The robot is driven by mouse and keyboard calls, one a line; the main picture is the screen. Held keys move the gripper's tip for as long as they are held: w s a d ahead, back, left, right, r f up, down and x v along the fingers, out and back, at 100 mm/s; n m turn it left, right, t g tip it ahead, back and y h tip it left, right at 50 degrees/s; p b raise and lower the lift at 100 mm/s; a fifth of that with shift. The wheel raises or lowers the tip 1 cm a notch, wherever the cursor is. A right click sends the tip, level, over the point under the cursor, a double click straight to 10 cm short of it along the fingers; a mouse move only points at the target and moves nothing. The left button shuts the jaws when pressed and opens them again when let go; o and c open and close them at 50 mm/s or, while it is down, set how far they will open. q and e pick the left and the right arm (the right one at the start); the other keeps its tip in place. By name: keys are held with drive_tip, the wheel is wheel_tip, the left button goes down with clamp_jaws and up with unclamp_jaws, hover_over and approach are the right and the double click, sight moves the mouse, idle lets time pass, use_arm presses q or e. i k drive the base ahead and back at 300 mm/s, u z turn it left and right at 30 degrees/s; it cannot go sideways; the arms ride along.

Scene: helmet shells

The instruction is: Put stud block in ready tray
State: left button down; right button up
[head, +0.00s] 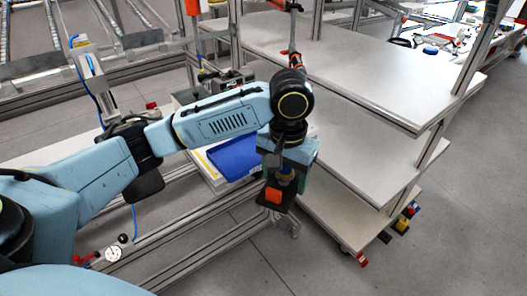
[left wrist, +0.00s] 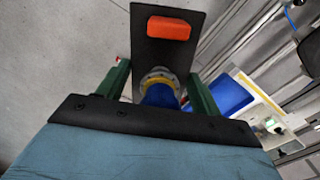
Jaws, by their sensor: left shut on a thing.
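My left gripper (head: 285,178) hangs at the centre of the head view, pointing down. Its two green fingers (left wrist: 160,90) show in the left wrist view, shut around a blue cylindrical part with a metallic ring. That part sits at a black plate with an orange piece, which I take to be the stud block (left wrist: 145,47). In the head view the dark block with its orange face (head: 273,195) hangs below the gripper, above the floor. A blue tray (head: 235,157), possibly the ready tray, lies left of the gripper; the arm partly hides it. My right gripper is not in view.
A tiered shelf rack (head: 345,65) with pale boards stands close to the right of the gripper. A metal-framed bench (head: 190,232) runs below my left arm. A round dial (head: 113,253) lies at lower left. Grey floor (head: 430,245) is open at lower right.

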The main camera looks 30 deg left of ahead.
sight(243, 156)
drive_tip(key=u, duration=0.1)
drive_tip(key=i, duration=0.85)
drive_tip(key=u, duration=0.55)
